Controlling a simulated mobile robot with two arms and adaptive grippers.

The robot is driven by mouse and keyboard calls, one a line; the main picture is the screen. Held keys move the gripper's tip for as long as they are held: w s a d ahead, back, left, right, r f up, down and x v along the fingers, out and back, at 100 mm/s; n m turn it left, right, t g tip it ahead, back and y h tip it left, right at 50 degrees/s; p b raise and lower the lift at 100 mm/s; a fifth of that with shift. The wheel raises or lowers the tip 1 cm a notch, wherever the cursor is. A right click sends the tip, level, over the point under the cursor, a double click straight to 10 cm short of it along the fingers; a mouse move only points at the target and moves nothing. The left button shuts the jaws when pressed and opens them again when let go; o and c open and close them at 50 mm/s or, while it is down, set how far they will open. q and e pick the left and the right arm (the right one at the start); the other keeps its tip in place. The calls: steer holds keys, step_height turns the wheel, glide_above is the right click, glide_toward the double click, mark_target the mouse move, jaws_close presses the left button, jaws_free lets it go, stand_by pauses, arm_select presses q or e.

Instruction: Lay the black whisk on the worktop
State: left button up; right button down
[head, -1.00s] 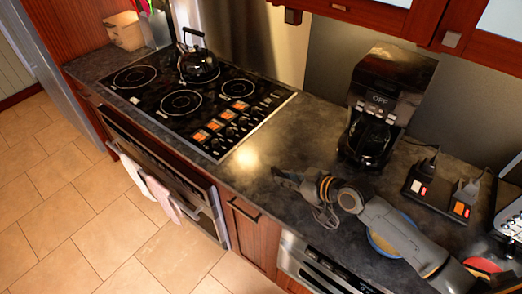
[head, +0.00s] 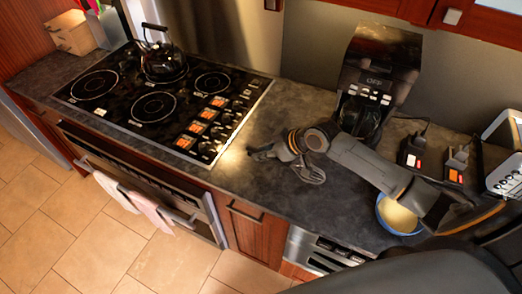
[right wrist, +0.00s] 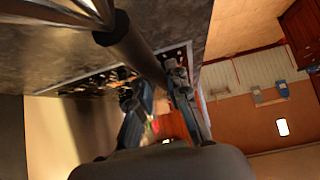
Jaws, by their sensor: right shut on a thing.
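My right gripper (head: 276,156) hangs over the dark worktop (head: 262,118), just right of the cooktop. In the right wrist view it (right wrist: 155,90) is shut on the black whisk (right wrist: 128,44). The black handle runs up and left from the fingers, with the metal wires cut off at the top left corner. My left gripper is not in view.
The cooktop (head: 137,128) with a black kettle (head: 163,62) is to the left. A coffee maker (head: 372,85) stands behind my right arm. A blue-rimmed bowl (head: 400,217) sits beneath the forearm, near the front edge. Bare worktop surrounds the gripper.

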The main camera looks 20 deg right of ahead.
steer(key=shift+r, duration=0.1)
steer(key=shift+w+a+f, duration=0.1)
steer(key=shift+w+f, duration=0.05)
steer(key=shift+f, duration=0.05)
step_height(320, 180, down, 3)
steer(key=shift+f+b, duration=0.1)
steer(key=shift+b, duration=0.75)
step_height(320, 180, down, 4)
steer(key=b, duration=0.2)
steer(key=shift+b, duration=0.35)
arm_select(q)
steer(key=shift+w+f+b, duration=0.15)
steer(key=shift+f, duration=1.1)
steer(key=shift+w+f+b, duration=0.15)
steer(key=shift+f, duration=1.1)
arm_select(e)
steer(key=shift+f, duration=0.7)
steer(key=c, duration=1)
jaws_free()
steer(key=shift+o, duration=0.5)
